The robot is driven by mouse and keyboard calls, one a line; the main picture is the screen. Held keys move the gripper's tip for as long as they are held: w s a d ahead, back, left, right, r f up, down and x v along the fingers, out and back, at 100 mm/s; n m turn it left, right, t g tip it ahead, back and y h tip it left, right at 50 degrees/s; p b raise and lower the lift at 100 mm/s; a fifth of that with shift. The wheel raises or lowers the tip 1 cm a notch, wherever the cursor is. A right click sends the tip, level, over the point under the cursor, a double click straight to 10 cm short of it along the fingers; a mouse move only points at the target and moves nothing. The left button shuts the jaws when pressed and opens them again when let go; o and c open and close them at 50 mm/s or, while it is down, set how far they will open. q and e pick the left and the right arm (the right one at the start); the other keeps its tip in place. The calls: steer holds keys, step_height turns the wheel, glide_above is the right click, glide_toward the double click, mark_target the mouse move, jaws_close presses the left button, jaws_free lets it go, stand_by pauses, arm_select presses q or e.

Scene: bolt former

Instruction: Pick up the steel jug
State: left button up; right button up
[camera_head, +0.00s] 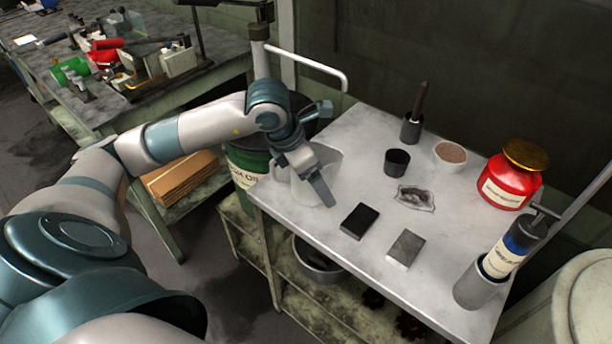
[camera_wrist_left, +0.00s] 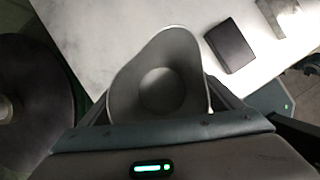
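The steel jug (camera_head: 328,157) stands at the left end of the pale tabletop, partly hidden behind my left gripper (camera_head: 322,195). In the left wrist view, I look down into the jug (camera_wrist_left: 160,90), which is grey, round and empty, with a flared rim and a pointed lip. The fingers of my left gripper (camera_wrist_left: 163,105) lie on either side of it, with their ends hidden below the rim. I cannot tell whether they touch the wall. My right gripper is not in view.
On the tabletop (camera_head: 372,137) are a black block (camera_head: 359,221), a grey block (camera_head: 406,248), a dark cup (camera_head: 396,163), a bowl (camera_head: 450,155) and a red jar (camera_head: 509,183). A green drum (camera_head: 243,170) stands left of the table. A curved pale rail (camera_head: 315,65) rises behind the jug.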

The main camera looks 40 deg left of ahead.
arm_select(q)
steer(key=c, duration=1.1)
steer(key=shift+o, duration=0.2)
